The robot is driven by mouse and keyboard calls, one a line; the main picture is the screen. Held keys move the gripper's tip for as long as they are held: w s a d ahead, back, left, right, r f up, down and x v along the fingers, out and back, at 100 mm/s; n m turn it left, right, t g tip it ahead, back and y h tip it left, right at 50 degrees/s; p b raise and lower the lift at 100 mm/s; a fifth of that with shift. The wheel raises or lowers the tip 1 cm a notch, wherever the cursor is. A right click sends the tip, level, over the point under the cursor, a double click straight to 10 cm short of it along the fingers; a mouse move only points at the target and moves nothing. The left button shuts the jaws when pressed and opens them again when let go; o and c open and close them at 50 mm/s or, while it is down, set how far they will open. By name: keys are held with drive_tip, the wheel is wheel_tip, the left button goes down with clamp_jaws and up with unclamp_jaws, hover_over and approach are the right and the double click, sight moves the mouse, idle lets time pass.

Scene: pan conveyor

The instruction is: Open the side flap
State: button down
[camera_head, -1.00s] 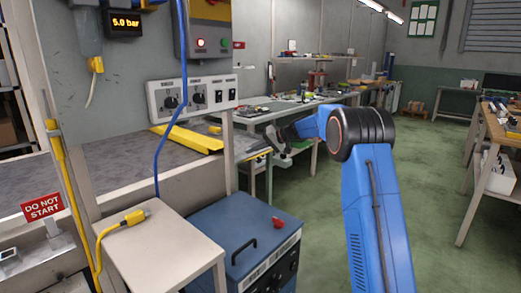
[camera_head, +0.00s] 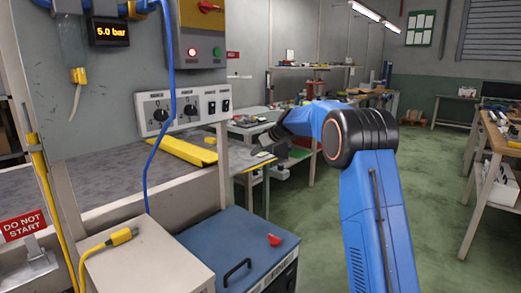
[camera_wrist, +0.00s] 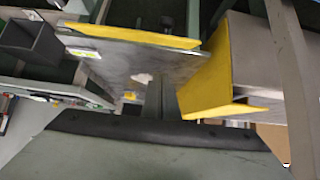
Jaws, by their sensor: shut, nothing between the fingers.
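My gripper (camera_head: 264,138) is at the end of my blue arm, beyond the right end of the grey machine, small and dark in the head view. In the wrist view my gripper (camera_wrist: 162,98) is shut and empty, seen over the dark wrist housing. A grey panel with a yellow edge (camera_wrist: 130,62) lies beyond the fingers there; it may be the side flap, but I cannot be sure. A yellow angled piece (camera_wrist: 212,82) is just right of the fingers. I cannot tell whether the fingers touch either one.
A yellow bar (camera_head: 182,150) lies on the conveyor bed. A control box with knobs (camera_head: 183,109) hangs above it. A blue cabinet (camera_head: 235,245) and a pale stand with a yellow plug (camera_head: 122,236) are in front. The green floor (camera_head: 420,230) to the right is open.

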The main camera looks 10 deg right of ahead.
drive_tip(key=x, duration=0.3)
drive_tip(key=shift+s+d+f, duration=0.2)
drive_tip(key=shift+s+f, duration=0.05)
drive_tip(key=shift+f, duration=0.35)
drive_tip(key=shift+s+d+f, duration=0.15)
drive_tip(key=shift+s+f, duration=0.1)
drive_tip(key=shift+f, duration=0.35)
drive_tip(key=shift+s+d+f, duration=0.15)
drive_tip(key=shift+s+f, duration=0.1)
drive_tip(key=shift+f, duration=0.35)
drive_tip(key=shift+s+d+f, duration=0.2)
drive_tip(key=shift+s+f, duration=0.1)
drive_tip(key=shift+f, duration=0.3)
drive_tip(key=shift+s+d+f, duration=0.2)
drive_tip(key=shift+s+f, duration=0.05)
drive_tip(key=shift+f, duration=0.35)
drive_tip(key=shift+s+d+f, duration=0.2)
drive_tip(key=shift+s+f, duration=0.1)
drive_tip(key=shift+f, duration=0.3)
